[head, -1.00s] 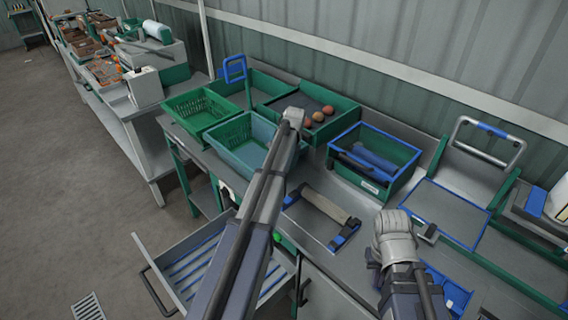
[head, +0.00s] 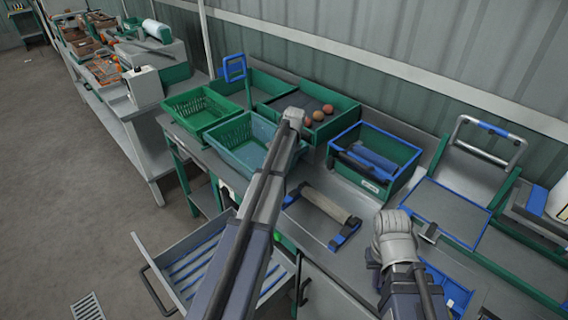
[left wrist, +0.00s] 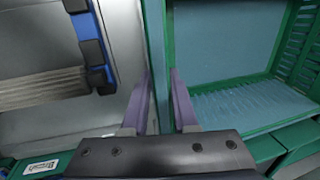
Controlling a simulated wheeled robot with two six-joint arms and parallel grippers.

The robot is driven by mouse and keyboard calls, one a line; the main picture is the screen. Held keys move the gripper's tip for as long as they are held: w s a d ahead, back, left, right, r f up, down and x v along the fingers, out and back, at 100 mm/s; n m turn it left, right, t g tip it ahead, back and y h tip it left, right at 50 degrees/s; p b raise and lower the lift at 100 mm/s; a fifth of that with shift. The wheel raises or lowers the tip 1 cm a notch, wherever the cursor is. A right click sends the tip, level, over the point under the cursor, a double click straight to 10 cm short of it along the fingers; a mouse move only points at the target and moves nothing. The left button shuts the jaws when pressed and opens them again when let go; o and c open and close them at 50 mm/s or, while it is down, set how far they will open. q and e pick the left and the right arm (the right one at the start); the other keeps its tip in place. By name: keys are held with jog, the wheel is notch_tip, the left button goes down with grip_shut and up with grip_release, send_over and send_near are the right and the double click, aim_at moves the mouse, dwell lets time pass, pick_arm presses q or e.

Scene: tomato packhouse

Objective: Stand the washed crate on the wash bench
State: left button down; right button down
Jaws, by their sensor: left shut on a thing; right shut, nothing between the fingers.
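A teal slatted crate (head: 232,135) stands upright on the bench (head: 365,222) in the head view, beside a green crate (head: 203,108) on its left. My left arm crosses in front of the teal crate's right part, and its fingers are hidden there. In the left wrist view my left gripper (left wrist: 160,95) is shut on the crate's green-edged side wall, one finger on each side. The crate's bluish inside (left wrist: 225,40) shows to the right and is empty where seen. My right gripper (head: 392,222) is shut and empty above the bench at the lower right.
A roller tool (head: 325,205) lies on the bench right of my left arm. A blue-rimmed green bin (head: 400,150) and a tray with several tomatoes (head: 345,108) stand behind. An open drawer (head: 165,235) juts out at the lower left.

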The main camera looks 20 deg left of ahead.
pick_arm(q)
jog(key=shift+f, duration=0.2)
jog(key=c, duration=0.6)
grip_release()
jog(key=c, duration=0.3)
jog(key=shift+r, duration=0.1)
jog(key=p+v, duration=0.2)
jog(key=a+p+v, duration=0.1)
jog(key=p+v, duration=0.3)
jog(key=v, duration=0.1)
jog(key=shift+w+a+p, duration=0.1)
jog(key=shift+w+p, duration=0.15)
jog(key=shift+p, duration=0.15)
